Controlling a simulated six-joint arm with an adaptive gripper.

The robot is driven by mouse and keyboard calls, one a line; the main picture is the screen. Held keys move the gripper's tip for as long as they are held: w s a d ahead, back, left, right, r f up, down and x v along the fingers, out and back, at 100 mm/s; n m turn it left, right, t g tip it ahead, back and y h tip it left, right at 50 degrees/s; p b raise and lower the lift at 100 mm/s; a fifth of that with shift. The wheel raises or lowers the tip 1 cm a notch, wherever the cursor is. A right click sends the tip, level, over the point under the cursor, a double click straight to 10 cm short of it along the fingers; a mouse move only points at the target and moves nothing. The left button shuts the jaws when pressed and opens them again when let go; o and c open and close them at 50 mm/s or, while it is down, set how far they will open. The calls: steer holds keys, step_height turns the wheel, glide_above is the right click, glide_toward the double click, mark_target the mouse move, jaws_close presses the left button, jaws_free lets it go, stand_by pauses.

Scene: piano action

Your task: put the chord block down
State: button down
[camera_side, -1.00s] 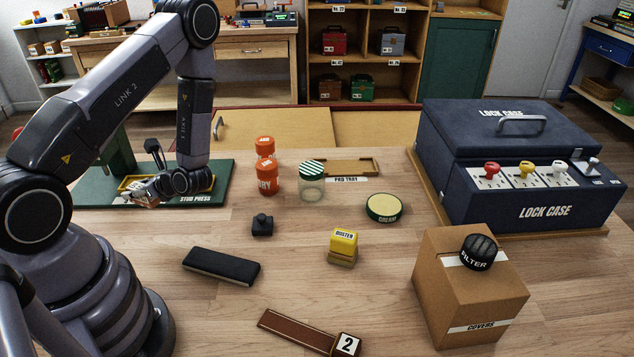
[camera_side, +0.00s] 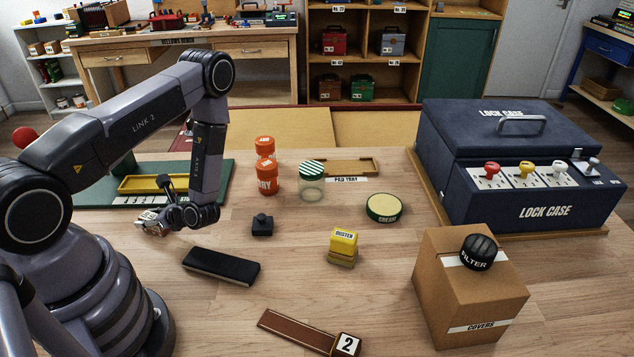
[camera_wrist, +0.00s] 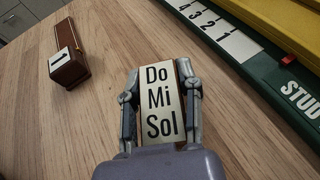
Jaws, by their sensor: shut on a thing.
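The chord block (camera_wrist: 161,102) is a small block with a pale top plate lettered "Do Mi Sol" and brown sides. In the wrist view it sits between the two fingers of my gripper (camera_wrist: 161,85), which is shut on it. In the side view my gripper (camera_side: 152,222) is low over the table, in front of the green stud press (camera_side: 215,185). The block is small and mostly hidden by the fingers there. I cannot tell whether its underside touches the table.
In the wrist view a brown piece marked "1" (camera_wrist: 68,62) lies at left, and the press edge with a numbered strip (camera_wrist: 225,35) at upper right. A black padded block (camera_side: 221,265) and a black knobbed piece (camera_side: 262,225) lie right of my gripper. Wood between is bare.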

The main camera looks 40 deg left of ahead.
steer(key=c, duration=0.7)
jaws_free()
steer(key=shift+c, duration=0.2)
steer(key=shift+r, duration=0.2)
steer(key=v, duration=1.1)
steer(key=shift+w+d, duration=0.2)
steer(key=shift+d, duration=0.05)
steer(key=w+d+r+n+t+h, duration=0.1)
steer(key=d+r+n+h, duration=0.25)
steer(key=r, duration=0.65)
steer(key=d+r+n+t+h, duration=0.15)
steer(key=r+n, duration=0.35)
steer(key=r, duration=0.5)
steer(key=s+d+r+n+t+h, duration=0.2)
steer(key=s+d+r+t+h, duration=0.1)
steer(key=r, duration=0.4)
steer(key=s+d+r+n+t+h, duration=0.3)
steer(key=s+d+r+t+h, duration=0.1)
steer(key=r, duration=0.4)
steer(key=shift+s+d+r+t, duration=0.25)
steer(key=shift+s+d+t, duration=0.5)
steer(key=shift+d, duration=0.4)
